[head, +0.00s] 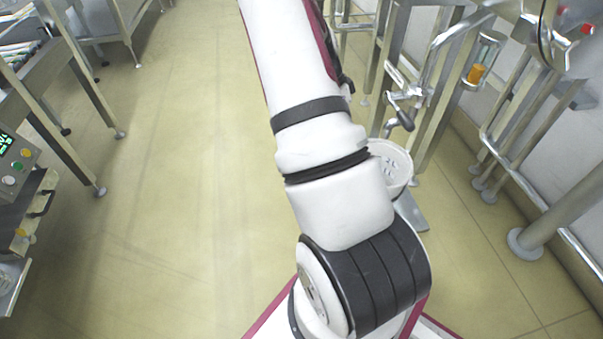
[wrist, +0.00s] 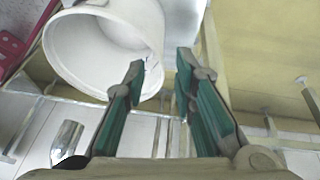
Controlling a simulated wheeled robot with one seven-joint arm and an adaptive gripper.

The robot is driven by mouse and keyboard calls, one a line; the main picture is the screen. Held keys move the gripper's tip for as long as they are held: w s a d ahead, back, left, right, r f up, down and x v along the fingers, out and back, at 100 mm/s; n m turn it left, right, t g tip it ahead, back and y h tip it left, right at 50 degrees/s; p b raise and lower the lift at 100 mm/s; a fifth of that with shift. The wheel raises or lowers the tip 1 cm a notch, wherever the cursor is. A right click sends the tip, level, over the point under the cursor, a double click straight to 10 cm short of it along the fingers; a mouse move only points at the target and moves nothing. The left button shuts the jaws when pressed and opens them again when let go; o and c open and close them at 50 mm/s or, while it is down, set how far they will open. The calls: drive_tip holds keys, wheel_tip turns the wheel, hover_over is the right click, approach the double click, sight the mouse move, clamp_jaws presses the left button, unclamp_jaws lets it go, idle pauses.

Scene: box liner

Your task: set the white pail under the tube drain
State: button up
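A white pail (head: 397,178) shows in the head view just right of my arm, which covers its left side. Its open mouth faces up, below a metal tap with a dark handle, the tube drain (head: 394,124). I cannot tell whether it stands on the floor. In the wrist view a white pail (wrist: 75,48) fills the upper left, its mouth turned towards the camera. My gripper (wrist: 161,65) is open there, its green-padded fingers apart. The left fingertip overlaps the pail's rim in the picture; contact is unclear. My gripper is hidden in the head view.
Metal frame legs and pipes (head: 440,110) stand close around the pail on the right. A steel table (head: 90,90) and a control panel (head: 16,165) are at the left. The yellowish floor (head: 190,170) between is clear.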

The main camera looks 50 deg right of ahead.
drive_tip(key=w+a+r+n+t+y, duration=0.2)
drive_tip(key=a+r+n, duration=0.3)
drive_tip(key=a+r, duration=0.6)
drive_tip(key=w+a+r+n+t+y, duration=0.15)
drive_tip(key=a+r+n, duration=0.5)
drive_tip(key=a, duration=0.85)
drive_tip(key=s+a+r+n, duration=0.3)
drive_tip(key=s+a, duration=0.1)
drive_tip(key=a, duration=0.2)
drive_tip(key=s+a+r+n, duration=0.3)
drive_tip(key=s+a+r, duration=0.1)
drive_tip(key=a, duration=0.2)
drive_tip(key=s+a+n, duration=0.2)
drive_tip(key=s+n, duration=0.1)
drive_tip(key=s, duration=0.2)
drive_tip(key=s+a+n+h, duration=0.1)
drive_tip(key=s+a+n, duration=0.2)
drive_tip(key=s, duration=0.3)
drive_tip(key=shift+a+n, duration=0.3)
drive_tip(key=shift+n, duration=0.45)
drive_tip(key=shift+r, duration=0.15)
wheel_tip(320, 180, up, 27)
drive_tip(key=t+p, duration=0.4)
drive_tip(key=p, duration=2.1)
drive_tip(key=shift+d, duration=0.3)
